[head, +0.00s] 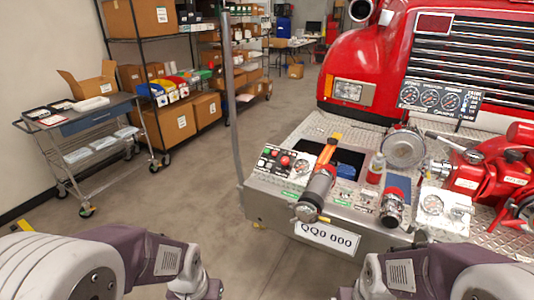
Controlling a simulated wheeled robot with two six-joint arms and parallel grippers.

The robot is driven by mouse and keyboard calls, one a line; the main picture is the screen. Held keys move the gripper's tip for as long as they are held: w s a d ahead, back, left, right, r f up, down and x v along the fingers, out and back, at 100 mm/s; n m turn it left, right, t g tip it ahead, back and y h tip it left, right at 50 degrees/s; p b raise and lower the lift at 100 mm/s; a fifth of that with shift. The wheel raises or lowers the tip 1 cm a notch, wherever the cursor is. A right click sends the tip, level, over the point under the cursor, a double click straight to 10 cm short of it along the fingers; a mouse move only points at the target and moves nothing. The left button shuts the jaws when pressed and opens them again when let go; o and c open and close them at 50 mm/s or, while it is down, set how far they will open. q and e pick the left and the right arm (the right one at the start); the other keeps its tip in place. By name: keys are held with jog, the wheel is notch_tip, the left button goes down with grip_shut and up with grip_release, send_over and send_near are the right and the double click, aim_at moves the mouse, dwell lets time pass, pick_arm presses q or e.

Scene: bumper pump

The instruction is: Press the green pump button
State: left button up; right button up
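A control panel (283,165) sits on the left end of the truck's metal bumper. It carries small green and red buttons and a round gauge. My left and right arms come in at the bottom of the head view. Their ends are cut off by the lower edge, so neither gripper's fingers show. Both arms are below and well apart from the panel.
An orange and black nozzle (318,185) lies right of the panel. A red-capped bottle (375,168), a blue and red fitting (394,203) and a red pump (490,175) stand farther right. A grey post (232,100) rises at the bumper's left corner. A cart (92,125) stands left; floor between is clear.

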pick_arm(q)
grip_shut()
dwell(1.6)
